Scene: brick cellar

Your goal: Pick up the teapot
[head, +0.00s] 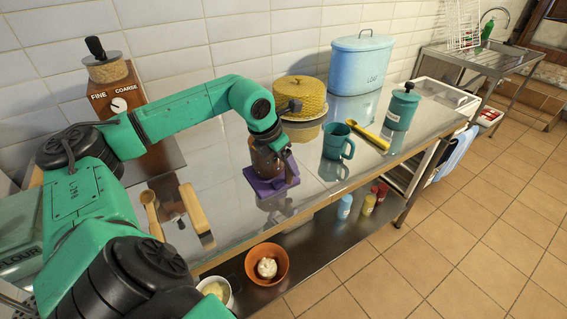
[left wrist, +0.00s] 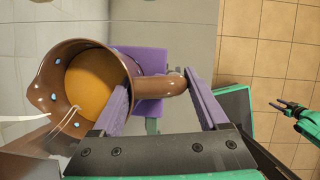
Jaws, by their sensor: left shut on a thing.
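The brown teapot (head: 264,160) is at the purple mat (head: 262,188) on the steel table. In the left wrist view the teapot (left wrist: 104,57) shows from above, with an orange-brown inside, blue spots and pale strings at its left rim. My left gripper (head: 285,163) is at the teapot's right side. In the left wrist view my left gripper (left wrist: 160,84) has its purple fingers on either side of the teapot's handle, shut on it. I cannot tell whether the teapot touches the mat. My right gripper (left wrist: 284,106) shows small at the right of the left wrist view, its opening unclear.
A teal mug (head: 338,143), a yellow-handled tool (head: 369,135), a teal canister (head: 402,108), a yellow lidded dish (head: 299,96) and a blue bin (head: 360,66) stand behind and right. A wooden piece (head: 193,209) and wooden spoon (head: 151,212) lie left. An orange bowl (head: 282,254) sits on the lower shelf.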

